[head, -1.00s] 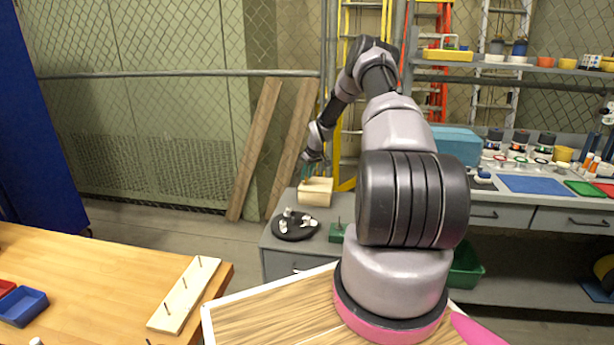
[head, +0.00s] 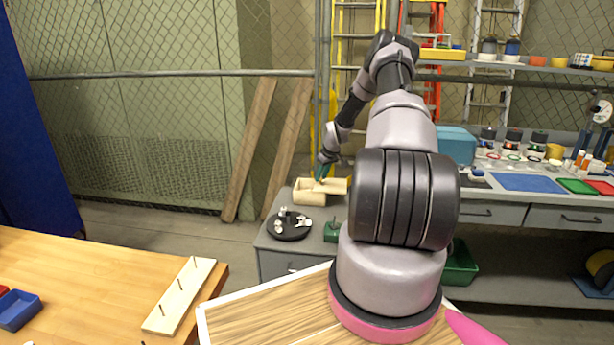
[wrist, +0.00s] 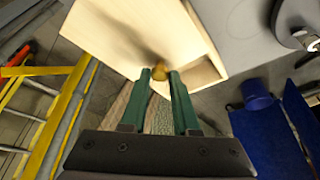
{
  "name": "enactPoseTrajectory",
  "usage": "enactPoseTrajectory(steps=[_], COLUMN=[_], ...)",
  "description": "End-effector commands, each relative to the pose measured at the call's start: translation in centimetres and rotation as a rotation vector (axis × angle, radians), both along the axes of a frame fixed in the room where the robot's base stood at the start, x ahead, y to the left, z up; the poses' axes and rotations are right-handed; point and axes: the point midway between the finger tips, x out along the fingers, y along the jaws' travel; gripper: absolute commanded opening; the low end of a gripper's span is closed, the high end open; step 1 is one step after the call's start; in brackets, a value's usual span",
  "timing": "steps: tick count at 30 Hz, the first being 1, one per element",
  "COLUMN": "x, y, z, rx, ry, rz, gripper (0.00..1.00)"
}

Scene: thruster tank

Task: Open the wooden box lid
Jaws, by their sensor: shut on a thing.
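The small pale wooden box (head: 309,198) stands on the grey cabinet top, beyond the round black tray. Its lid (head: 335,186) is shifted to the right, reaching past the box's right side, and part of the box's top is uncovered. My gripper (head: 319,178) is above the box, its green fingers pointing down. In the wrist view my gripper (wrist: 160,74) has its fingertips on both sides of a small yellowish wooden knob (wrist: 159,71) on the pale lid (wrist: 130,35). A recess of the box (wrist: 205,73) shows beside the lid.
A black round tray (head: 288,230) with several small whitish parts and a green block (head: 332,232) stand close to the box. A yellow ladder (head: 347,90) and leaning planks (head: 288,140) are behind. A wooden table (head: 90,285) is at left.

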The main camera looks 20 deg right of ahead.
Motion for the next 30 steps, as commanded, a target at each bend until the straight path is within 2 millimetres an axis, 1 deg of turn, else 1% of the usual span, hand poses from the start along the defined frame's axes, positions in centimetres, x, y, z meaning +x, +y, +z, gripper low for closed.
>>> enactPoseTrajectory(steps=[1, 2, 6, 16, 17, 18, 19, 27, 30], x=[-0.7, -1.0, -1.9, -2.0, -2.0, -2.0, -2.0, -2.0, -2.1], y=[-1.1, -1.6, -2.8, -2.9, -2.9, -2.9, -2.9, -2.9, -3.0], z=[0.0, 0.0, 0.0, 0.0, 0.0, 0.0, 0.0, 0.0, 0.5], rx=[0.001, 0.001, 0.000, 0.000, 0.000, 0.000, 0.000, 0.000, -0.001], ry=[-0.001, -0.001, 0.000, 0.000, 0.000, 0.000, 0.000, 0.000, -0.001], rz=[-0.004, -0.004, -0.001, 0.001, 0.001, 0.001, 0.001, 0.001, 0.001], gripper=[0.00, 0.00, 0.00, 0.00, 0.40, 0.55, 0.59, 0.59, 0.59])
